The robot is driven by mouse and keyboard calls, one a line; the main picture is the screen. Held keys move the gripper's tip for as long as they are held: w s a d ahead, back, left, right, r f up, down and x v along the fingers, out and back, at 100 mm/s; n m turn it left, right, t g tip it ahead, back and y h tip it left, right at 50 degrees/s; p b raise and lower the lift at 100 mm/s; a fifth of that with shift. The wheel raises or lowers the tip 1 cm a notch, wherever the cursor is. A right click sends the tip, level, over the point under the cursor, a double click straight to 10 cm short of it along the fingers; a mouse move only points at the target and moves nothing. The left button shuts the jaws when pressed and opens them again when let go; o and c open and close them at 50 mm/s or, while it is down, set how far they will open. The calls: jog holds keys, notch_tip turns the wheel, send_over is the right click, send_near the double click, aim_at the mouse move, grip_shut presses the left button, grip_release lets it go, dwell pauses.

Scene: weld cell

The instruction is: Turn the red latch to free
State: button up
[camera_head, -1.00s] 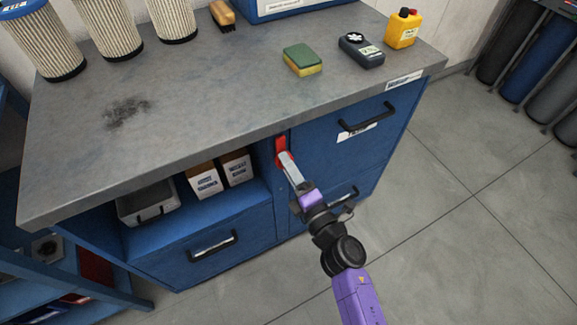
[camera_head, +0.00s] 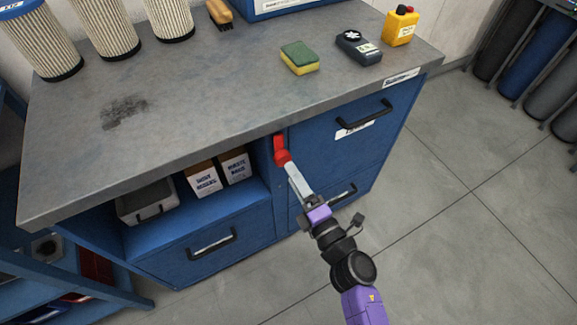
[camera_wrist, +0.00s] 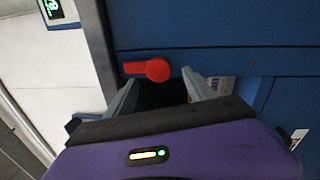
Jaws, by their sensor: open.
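The red latch (camera_head: 279,147) is on the blue front of the workbench, just under the top edge, beside the upper right drawer. In the head view its handle points up from a round hub. In the wrist view the red latch (camera_wrist: 148,69) lies across the picture, with the round hub at the right end. My gripper (camera_head: 290,166) is just in front of the latch, at the hub end. In the wrist view my gripper (camera_wrist: 161,78) is open, with one finger on each side below the latch and nothing between them. I cannot tell whether a finger touches it.
The grey benchtop (camera_head: 200,95) overhangs just above the latch. Drawer handles (camera_head: 366,116) stick out to the right. An open shelf to the left holds boxes (camera_head: 204,178) and a grey bin (camera_head: 147,202). The floor (camera_head: 450,220) in front is clear.

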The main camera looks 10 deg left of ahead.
jog(key=shift+v, duration=1.7)
jog(key=s+d+r+m+t+h, duration=0.3)
jog(key=s+d+r+m, duration=0.35)
jog(key=m, duration=0.45)
jog(key=s+d+r+m+g+h, duration=0.1)
jog(key=s+d+m, duration=0.3)
jog(key=s, duration=0.5)
jog(key=s+d+r+m+g+h+p, duration=0.1)
jog(key=s+d+r+m+h, duration=0.2)
jog(key=s, duration=0.5)
jog(key=s+d+r+m+g+h+p, duration=0.1)
jog(key=s+d+r+m+h, duration=0.1)
jog(key=s+d+m, duration=0.5)
jog(key=s+m+h, duration=0.1)
jog(key=s, duration=0.1)
jog(key=shift+s+m+g+h, duration=0.3)
jog(key=shift+s+m+g, duration=0.05)
jog(key=shift+m+g, duration=0.05)
